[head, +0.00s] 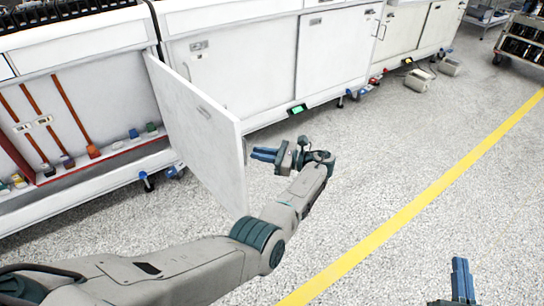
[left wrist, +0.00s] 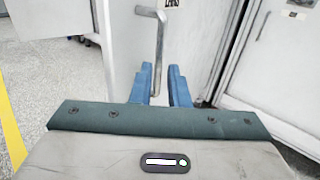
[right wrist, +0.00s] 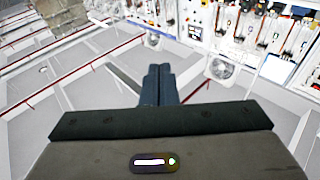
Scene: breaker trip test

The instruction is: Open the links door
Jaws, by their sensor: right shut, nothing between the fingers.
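The links door (head: 195,125), a white panel, stands swung out from the cabinet at a wide angle. The open bay (head: 75,110) to its left shows its inside. My left gripper (head: 264,154) is just right of the door's free edge, fingers pointing at its far face. In the left wrist view the door's bar handle (left wrist: 160,45) runs down to between the fingers (left wrist: 162,85); a gap shows, so the gripper is open around its lower end. My right gripper (head: 462,280) is shut and empty, far from the door.
The open bay holds brown-red rods (head: 75,115) and small coloured blocks on a ledge. More closed white cabinets (head: 240,65) stand to the right. Grey boxes (head: 418,80) lie on the floor by them. The floor around the yellow line (head: 420,205) is clear.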

